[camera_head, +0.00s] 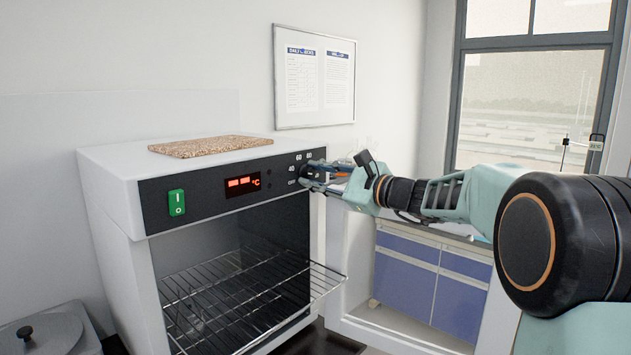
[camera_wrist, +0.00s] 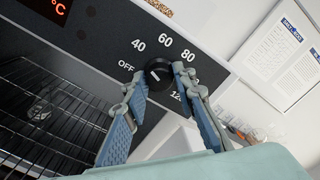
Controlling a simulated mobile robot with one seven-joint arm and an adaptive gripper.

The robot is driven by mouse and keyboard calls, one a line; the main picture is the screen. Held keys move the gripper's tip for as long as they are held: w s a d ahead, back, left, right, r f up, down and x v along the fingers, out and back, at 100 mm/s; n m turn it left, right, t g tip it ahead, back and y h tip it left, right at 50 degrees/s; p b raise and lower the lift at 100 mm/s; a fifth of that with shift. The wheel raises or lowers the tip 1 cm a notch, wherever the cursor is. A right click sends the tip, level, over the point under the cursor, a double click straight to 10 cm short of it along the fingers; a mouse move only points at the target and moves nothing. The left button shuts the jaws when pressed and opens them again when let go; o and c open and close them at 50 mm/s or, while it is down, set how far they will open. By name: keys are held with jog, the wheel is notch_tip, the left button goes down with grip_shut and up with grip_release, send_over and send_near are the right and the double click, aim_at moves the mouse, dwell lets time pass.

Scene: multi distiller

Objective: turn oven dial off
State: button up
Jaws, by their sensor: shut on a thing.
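The black oven dial (camera_wrist: 158,73) sits on the dark front panel of the oven, ringed by the labels OFF, 40, 60, 80 and 120. A small light mark shows on its face; it seems to point to the upper left, and its exact setting is hard to read. My gripper (camera_wrist: 161,77) is shut on the dial, with one finger on each side of it. In the head view my gripper (camera_head: 313,176) reaches the panel's right end from the right and hides most of the dial.
The white oven (camera_head: 113,193) is open at the front, and a wire rack (camera_head: 243,305) juts out below the panel. A green switch (camera_head: 176,203) and a red display (camera_head: 242,183) are left of the dial. A speckled board (camera_head: 210,147) lies on top.

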jog(key=n+b, duration=0.2)
jog(key=b, duration=0.2)
jog(key=shift+f, duration=0.4)
grip_shut()
jog(key=n+b, duration=0.2)
jog(key=b, duration=0.2)
jog(key=n+b, duration=0.3)
jog(key=shift+r, duration=0.2)
jog(key=shift+r+n+b, duration=0.15)
jog(key=shift+n+b, duration=0.35)
jog(key=shift+b, duration=0.3)
jog(key=shift+r, duration=0.1)
jog(key=o, duration=1.1)
grip_release()
jog(key=shift+o, duration=0.2)
